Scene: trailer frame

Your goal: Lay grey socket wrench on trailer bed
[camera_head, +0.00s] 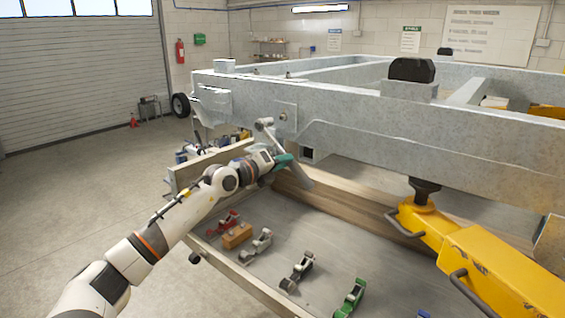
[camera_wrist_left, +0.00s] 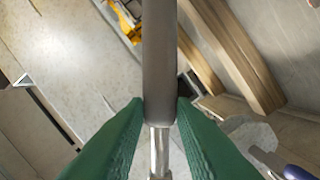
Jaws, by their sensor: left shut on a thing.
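My left gripper (camera_head: 283,160), with green fingers, is shut on the grey socket wrench (camera_head: 272,133). It holds the wrench tilted in front of the near beam of the galvanised trailer frame (camera_head: 365,120), and I cannot tell whether the two touch. In the left wrist view, the green fingers (camera_wrist_left: 160,115) close on both sides of the wrench's thick grey handle (camera_wrist_left: 160,55). A thinner shiny shaft shows below the handle. No surface clearly recognisable as the trailer bed shows apart from the frame. My right gripper is out of view.
A wood-edged tray (camera_head: 243,277) below my left arm holds several small tools, including a green one (camera_head: 350,298) and a red one (camera_head: 229,222). A yellow jack (camera_head: 500,265) stands at right under the frame. A black block (camera_head: 412,70) sits on top. Floor at left is largely clear.

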